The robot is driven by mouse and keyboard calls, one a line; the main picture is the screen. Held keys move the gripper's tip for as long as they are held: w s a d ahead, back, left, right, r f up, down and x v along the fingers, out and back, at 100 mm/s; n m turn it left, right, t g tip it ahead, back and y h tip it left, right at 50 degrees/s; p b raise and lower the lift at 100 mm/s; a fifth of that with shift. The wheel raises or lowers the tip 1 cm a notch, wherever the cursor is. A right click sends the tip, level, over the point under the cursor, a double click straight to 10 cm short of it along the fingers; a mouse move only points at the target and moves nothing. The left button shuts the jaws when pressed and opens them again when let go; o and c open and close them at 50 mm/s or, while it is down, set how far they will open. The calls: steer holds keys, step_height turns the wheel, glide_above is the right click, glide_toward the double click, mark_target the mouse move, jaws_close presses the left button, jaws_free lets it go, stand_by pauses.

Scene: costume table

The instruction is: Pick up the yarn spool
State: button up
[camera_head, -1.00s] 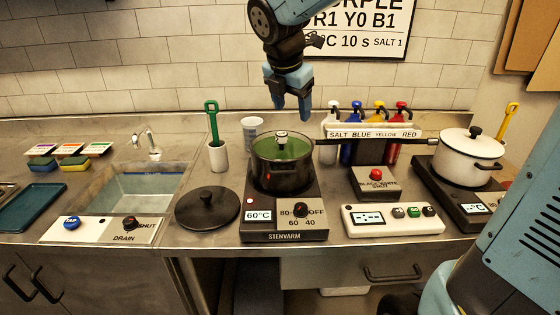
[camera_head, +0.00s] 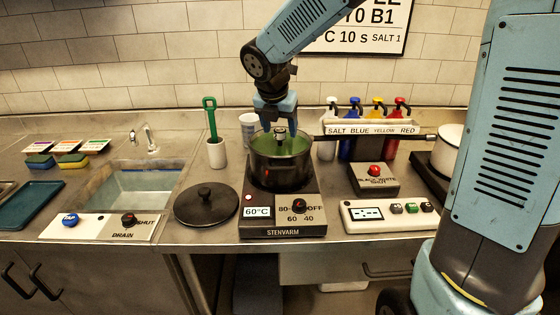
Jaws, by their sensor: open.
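The dark pot (camera_head: 268,172) stands on the left hot plate and holds green liquid (camera_head: 296,146). A small upright thing with a dark top (camera_head: 280,133) stands in the liquid; it looks like the yarn spool, but it is too small to be sure. My gripper (camera_head: 279,122) is open and points down over the pot, with its fingertips close around the top of this thing. I cannot tell whether they touch it. The lower part of the thing is hidden by the liquid and the pot wall.
The pot's long handle (camera_head: 380,136) reaches right, in front of several coloured bottles (camera_head: 375,117). A black lid (camera_head: 207,205) lies left of the hot plate (camera_head: 270,230). A white cup (camera_head: 249,126) stands behind the pot. A green tool (camera_head: 211,120) stands in a white holder. The sink (camera_head: 140,182) is farther left.

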mark_target(281, 138)
steer(key=shift+x, duration=2.6)
steer(key=shift+w+a, duration=0.1)
steer(key=shift+a, duration=0.05)
jaws_close()
